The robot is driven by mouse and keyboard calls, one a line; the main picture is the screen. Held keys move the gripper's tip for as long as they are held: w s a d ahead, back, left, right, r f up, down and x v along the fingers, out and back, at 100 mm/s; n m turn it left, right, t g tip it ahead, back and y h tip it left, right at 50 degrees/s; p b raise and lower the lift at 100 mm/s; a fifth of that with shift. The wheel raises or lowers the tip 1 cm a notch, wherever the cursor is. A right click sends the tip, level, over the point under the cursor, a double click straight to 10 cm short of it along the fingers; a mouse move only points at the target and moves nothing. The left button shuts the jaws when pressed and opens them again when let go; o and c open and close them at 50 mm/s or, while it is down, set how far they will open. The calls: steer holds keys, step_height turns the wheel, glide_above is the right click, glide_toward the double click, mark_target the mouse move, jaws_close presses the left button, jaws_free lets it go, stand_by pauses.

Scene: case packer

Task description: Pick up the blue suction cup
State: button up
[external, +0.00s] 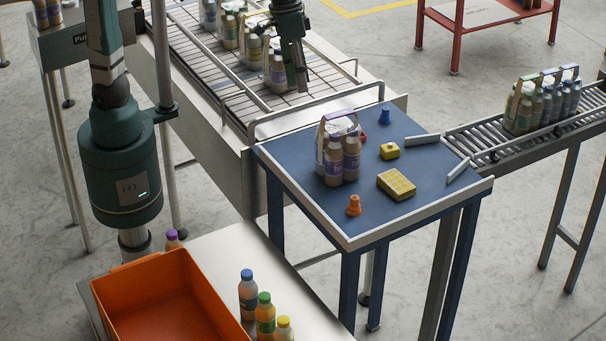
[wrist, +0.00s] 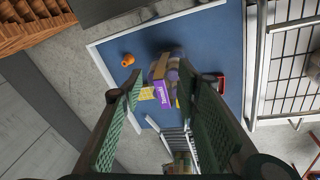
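The blue suction cup (external: 385,116) stands near the back edge of the blue table (external: 300,190), behind a small yellow block. I cannot make it out in the wrist view, where my right finger covers part of the table. My gripper (external: 301,85) hangs above the conveyor at the back, to the left of the cup and apart from it. In the wrist view, my gripper (wrist: 160,70) has its two green fingers spread, with nothing held between them.
A bottle pack (external: 340,155) stands left of the cup, partly hiding a red piece (external: 362,137). An orange cup (external: 354,205), yellow block (external: 390,150) and yellow gridded block (external: 397,184) share the table. A metal rail (external: 315,113) borders the conveyor.

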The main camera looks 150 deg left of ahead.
steer(key=s+a+f+n+g+h, duration=0.1)
steer(key=a+f+n, duration=0.15)
steer(key=a, duration=0.75)
steer(key=s+a+f+n, duration=0.1)
steer(key=a+n, duration=0.2)
steer(key=a, duration=0.7)
steer(key=n+h, duration=0.1)
steer(key=n, duration=0.4)
glide_above(386, 108)
steer(key=shift+m, duration=0.25)
steer(key=f, duration=1.1)
steer(key=a+f, duration=0.1)
steer(key=f, duration=0.5)
steer(key=shift+s, duration=0.3)
steer(key=shift+f, duration=0.2)
steer(key=shift+w+d+f, duration=0.1)
steer(key=shift+f, duration=0.55)
steer(key=shift+w+d+f, duration=0.1)
steer(key=shift+f, duration=0.55)
steer(key=shift+w+d+f, duration=0.1)
steer(key=shift+d+f, duration=0.05)
steer(key=shift+f, duration=1.15)
steer(key=shift+d+f, duration=0.15)
steer(key=shift+f, duration=1.1)
